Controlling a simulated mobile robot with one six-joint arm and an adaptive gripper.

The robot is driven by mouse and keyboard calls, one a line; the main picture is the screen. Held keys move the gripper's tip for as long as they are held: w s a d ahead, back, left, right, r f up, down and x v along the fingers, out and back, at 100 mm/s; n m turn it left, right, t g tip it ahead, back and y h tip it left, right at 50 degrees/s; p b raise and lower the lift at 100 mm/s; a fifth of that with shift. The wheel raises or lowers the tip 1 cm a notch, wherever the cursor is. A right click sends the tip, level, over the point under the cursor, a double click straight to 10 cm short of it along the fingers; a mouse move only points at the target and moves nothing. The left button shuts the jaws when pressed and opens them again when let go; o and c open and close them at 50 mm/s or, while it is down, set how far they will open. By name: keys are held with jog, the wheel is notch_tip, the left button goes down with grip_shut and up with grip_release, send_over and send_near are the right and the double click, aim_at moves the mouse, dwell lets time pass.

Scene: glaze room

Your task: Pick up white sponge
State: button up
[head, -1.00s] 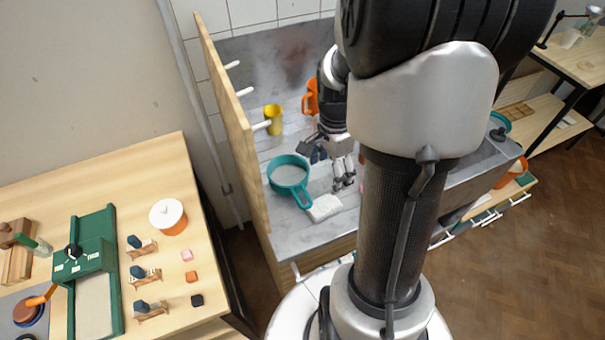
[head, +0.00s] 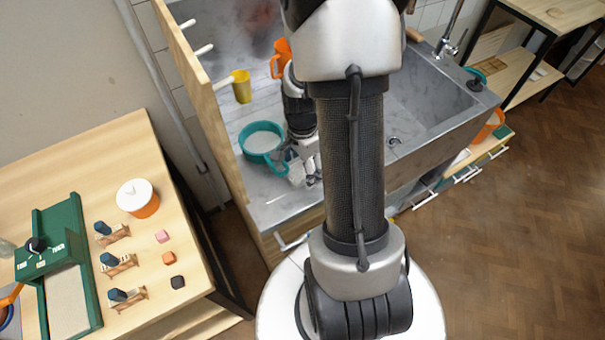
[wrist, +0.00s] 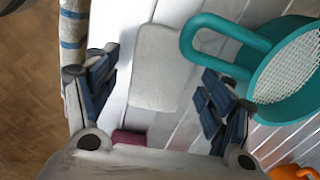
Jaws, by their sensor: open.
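The white sponge (wrist: 155,68) is a pale rounded block lying flat on the grey ribbed drainboard in the wrist view. My gripper (wrist: 160,82) is open, with its blue-padded fingers on the left and right of the sponge. I cannot tell whether they touch it, and no grip shows. In the head view my gripper (head: 306,172) is low over the drainboard near its front edge and covers most of the sponge.
A teal sieve (head: 262,155) lies close to the sponge; its looped handle (wrist: 188,38) comes near the right finger. A dark pink object (wrist: 128,138) lies near the gripper base. A striped cloth (wrist: 73,28) is at left. A yellow cup (head: 242,88) and orange jug (head: 280,60) stand farther back.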

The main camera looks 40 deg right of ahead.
jog(key=shift+f, duration=0.75)
jog(key=shift+r, duration=0.1)
jog(key=c, duration=0.9)
jog(key=shift+w+d+r, duration=0.1)
jog(key=shift+d, duration=0.1)
